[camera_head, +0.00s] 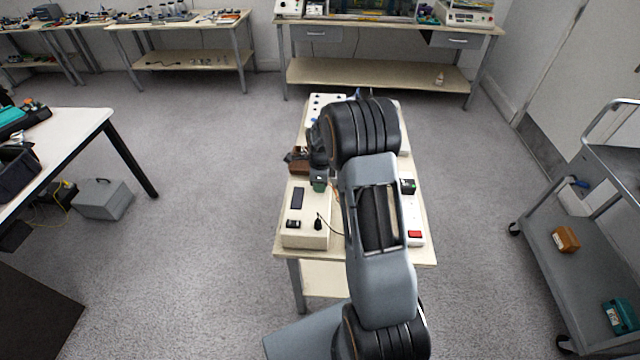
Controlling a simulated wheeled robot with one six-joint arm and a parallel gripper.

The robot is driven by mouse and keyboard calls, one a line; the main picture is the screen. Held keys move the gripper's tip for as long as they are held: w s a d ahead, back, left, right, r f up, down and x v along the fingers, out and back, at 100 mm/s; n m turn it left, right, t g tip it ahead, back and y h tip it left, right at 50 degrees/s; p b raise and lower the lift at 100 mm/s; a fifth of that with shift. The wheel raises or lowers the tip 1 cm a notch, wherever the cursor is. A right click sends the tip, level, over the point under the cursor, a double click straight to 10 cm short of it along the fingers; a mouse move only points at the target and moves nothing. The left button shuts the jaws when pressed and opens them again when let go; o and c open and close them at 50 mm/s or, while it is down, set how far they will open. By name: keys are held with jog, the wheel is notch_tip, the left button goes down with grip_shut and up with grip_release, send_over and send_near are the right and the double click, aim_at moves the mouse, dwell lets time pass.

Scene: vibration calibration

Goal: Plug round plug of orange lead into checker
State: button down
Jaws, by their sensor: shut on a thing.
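A cream box that looks like the checker (305,228) stands at the front left of the narrow table, with a dark display window on top. A black plug (318,224) sits at its front right, with a dark cable running right. My gripper (319,186) points down over the box's back right part. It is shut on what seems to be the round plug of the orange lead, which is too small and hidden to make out. A bit of the orange lead (334,186) shows just right of the gripper. I cannot tell whether the plug touches the checker.
My arm covers the table's middle. A white strip with a red switch (415,234) lies at the right edge, near a small dark device (408,186). A brown object (298,159) and a white box with dark knobs (324,106) stand behind. A trolley (560,260) stands right.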

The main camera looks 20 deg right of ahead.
jog(key=c, duration=0.9)
grip_release()
jog(key=shift+r, duration=0.15)
jog(key=shift+r+p, duration=1.65)
jog(key=shift+r, duration=0.75)
